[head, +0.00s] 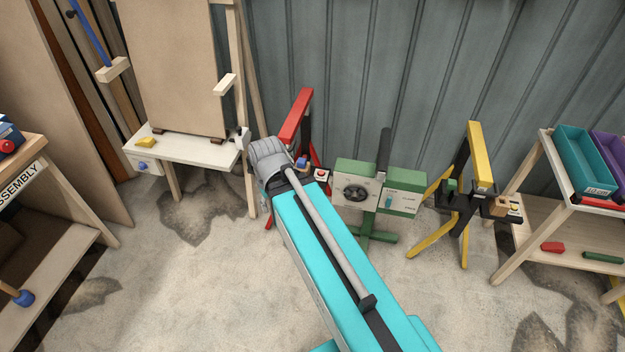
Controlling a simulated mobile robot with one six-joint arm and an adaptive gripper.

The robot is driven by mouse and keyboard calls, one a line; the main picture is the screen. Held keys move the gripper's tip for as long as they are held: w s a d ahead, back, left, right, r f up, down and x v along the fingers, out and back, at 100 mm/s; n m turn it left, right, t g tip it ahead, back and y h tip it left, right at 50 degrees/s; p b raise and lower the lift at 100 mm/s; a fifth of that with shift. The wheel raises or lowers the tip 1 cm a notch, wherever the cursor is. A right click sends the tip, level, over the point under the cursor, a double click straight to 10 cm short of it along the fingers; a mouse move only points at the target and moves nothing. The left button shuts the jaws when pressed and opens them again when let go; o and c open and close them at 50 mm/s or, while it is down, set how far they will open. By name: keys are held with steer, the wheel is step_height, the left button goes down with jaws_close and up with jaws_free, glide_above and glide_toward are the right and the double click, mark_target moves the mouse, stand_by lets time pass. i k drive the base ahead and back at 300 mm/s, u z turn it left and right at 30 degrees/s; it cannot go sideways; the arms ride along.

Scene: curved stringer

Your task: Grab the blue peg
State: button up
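Several blue things could be the blue peg, and I cannot tell for sure which one it is. A small blue piece (302,163) shows at the red stand (297,115), just right of my arm's grey end. A small round blue knob (142,165) is on the front of the white-topped table. A blue rounded piece (23,298) sits on a wooden stick at the lower left. A long blue rod (88,32) leans at the upper left. My arm reaches up to the red stand and hides part of it. I see no gripper fingers.
The white-topped table (190,150) holds a yellow block (146,142) below a brown board. A green machine (356,187) and a yellow stand (481,160) stand right of my arm. A shelf with teal (582,160) and purple bins is far right. The middle floor is clear.

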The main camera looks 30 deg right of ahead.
mark_target(302, 163)
steer(key=u, duration=0.05)
steer(key=k, duration=0.6)
steer(key=z, duration=1.25)
steer(key=i, duration=1)
